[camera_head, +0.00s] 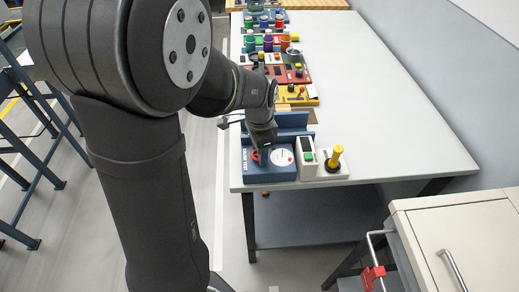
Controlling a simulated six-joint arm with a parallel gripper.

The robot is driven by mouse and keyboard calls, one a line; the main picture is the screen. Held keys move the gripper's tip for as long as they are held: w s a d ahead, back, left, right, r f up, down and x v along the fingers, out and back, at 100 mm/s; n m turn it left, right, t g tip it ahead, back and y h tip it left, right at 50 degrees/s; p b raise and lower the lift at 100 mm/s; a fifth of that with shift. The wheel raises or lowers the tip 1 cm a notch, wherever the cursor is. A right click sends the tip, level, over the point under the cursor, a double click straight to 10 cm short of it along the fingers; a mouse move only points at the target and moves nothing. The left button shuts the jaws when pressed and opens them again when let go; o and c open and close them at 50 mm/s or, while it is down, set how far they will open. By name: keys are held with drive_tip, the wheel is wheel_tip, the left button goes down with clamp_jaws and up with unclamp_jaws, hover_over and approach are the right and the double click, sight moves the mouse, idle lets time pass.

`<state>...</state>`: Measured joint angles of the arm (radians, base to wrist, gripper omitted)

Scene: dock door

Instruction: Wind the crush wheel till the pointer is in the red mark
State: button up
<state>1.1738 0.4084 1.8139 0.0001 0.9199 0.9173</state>
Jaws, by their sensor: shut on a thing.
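The blue crush test unit (268,174) stands at the near end of the white table. Its red crush wheel (256,158) is on the left of its top, partly hidden under my gripper. My gripper (261,149) points down over the wheel from behind and is shut on it; the fingertips are small and dark here. A round white dial (282,157) is just right of the wheel, with a small red patch near its right side. The pointer is too small to read against the red mark.
Right of the unit stand a white box with a green button (308,164) and a yellow handle on a pale base (335,158). Several coloured stations run back along the table's left edge. The table's right side (400,125) is clear. A cream cabinet (465,235) is at lower right.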

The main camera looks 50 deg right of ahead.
idle(0.3)
drive_tip(key=o, duration=1)
drive_tip(key=shift+r, duration=0.15)
wheel_tip(320, 180, up, 17)
drive_tip(key=shift+r, duration=0.1)
wheel_tip(320, 180, down, 18)
drive_tip(key=shift+r, duration=0.25)
idle(0.5)
drive_tip(key=shift+r, duration=0.1)
